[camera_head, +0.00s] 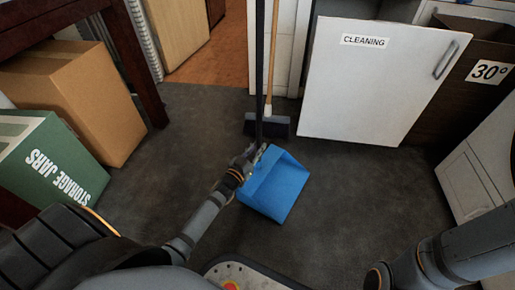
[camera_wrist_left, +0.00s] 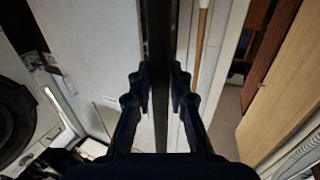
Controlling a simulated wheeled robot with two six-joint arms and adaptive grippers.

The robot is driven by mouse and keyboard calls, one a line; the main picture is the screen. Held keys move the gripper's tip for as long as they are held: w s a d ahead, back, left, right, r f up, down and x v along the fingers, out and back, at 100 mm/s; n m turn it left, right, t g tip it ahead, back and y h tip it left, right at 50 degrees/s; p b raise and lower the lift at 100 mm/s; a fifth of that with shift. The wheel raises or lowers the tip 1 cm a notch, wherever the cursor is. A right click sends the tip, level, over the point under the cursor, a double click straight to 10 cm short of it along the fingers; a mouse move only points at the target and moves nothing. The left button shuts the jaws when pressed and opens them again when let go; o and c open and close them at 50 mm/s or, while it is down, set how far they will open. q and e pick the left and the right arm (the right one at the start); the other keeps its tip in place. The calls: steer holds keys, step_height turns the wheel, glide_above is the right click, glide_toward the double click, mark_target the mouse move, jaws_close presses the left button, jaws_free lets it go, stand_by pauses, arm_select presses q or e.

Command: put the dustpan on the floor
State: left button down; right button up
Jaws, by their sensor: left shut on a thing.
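A dustpan with a blue pan (camera_head: 277,185) and a long dark upright handle (camera_head: 260,60) shows in the middle of the head view. My left gripper (camera_head: 258,150) is shut on the dark handle, just above the blue pan. The handle also runs between the fingers in the left wrist view (camera_wrist_left: 160,70). I cannot tell whether the pan touches the grey floor (camera_head: 340,200). My right arm shows at the lower right of the head view, but its fingers do not show.
A broom (camera_head: 268,122) with a wooden stick stands behind the dustpan. A white door labelled CLEANING (camera_head: 365,90) hangs open at the upper right. A cardboard box (camera_head: 85,95) and a green storage jars box (camera_head: 50,165) stand at left. Floor right of the pan is clear.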

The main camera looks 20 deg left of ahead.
arm_select(q)
steer(key=shift+f, duration=0.4)
steer(key=c, duration=1.3)
jaws_free()
steer(key=shift+o, duration=0.7)
steer(key=s+a, duration=0.1)
steer(key=s, duration=1.1)
steer(key=shift+b, duration=0.3)
steer(key=shift+a, duration=0.1)
